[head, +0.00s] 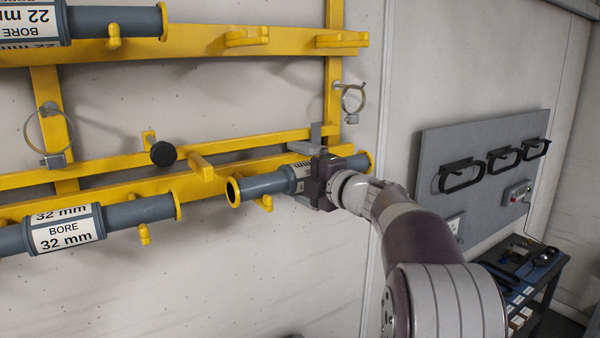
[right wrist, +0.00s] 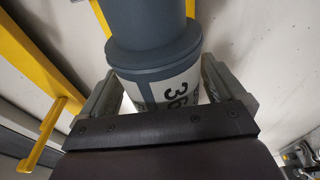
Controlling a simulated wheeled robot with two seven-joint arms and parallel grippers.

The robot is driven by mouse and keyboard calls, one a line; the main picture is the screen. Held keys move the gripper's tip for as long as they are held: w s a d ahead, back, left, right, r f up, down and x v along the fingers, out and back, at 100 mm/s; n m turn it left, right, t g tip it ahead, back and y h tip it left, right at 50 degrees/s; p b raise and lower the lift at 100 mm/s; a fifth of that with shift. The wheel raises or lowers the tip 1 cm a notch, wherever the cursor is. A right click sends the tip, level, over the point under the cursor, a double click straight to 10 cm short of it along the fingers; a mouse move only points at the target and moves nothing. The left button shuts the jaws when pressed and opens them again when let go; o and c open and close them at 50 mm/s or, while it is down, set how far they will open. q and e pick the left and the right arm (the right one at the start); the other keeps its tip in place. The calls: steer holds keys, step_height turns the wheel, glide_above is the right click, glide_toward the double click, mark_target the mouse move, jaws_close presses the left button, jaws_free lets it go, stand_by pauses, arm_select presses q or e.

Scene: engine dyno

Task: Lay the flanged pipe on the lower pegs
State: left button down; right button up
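The flanged pipe (head: 265,184) is blue-grey with yellow end flanges and a white label, partly hidden by my gripper. It lies level along the lower yellow rail (head: 100,192) in the head view. My right gripper (head: 312,183) is shut across its labelled middle; in the right wrist view the fingers (right wrist: 162,98) flank the pipe (right wrist: 155,65), whose label reads 36. A lower peg tip (head: 266,203) shows just beneath the pipe; I cannot tell whether they touch. Another yellow peg (head: 200,167) sticks out left of it. My left gripper is out of view.
A 32 mm bore pipe (head: 135,211) lies on pegs to the left, its flange near the held pipe's end. A 22 mm pipe (head: 115,22) sits on the upper rail (head: 200,42). Ring clamps (head: 353,100) and a black knob (head: 163,153) project from the rack.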

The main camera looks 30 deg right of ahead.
steer(key=shift+f, duration=0.1)
steer(key=shift+s+d, duration=0.1)
steer(key=shift+s, duration=0.1)
steer(key=b+v, duration=0.5)
steer(key=v, duration=0.7)
steer(key=shift+s, duration=0.2)
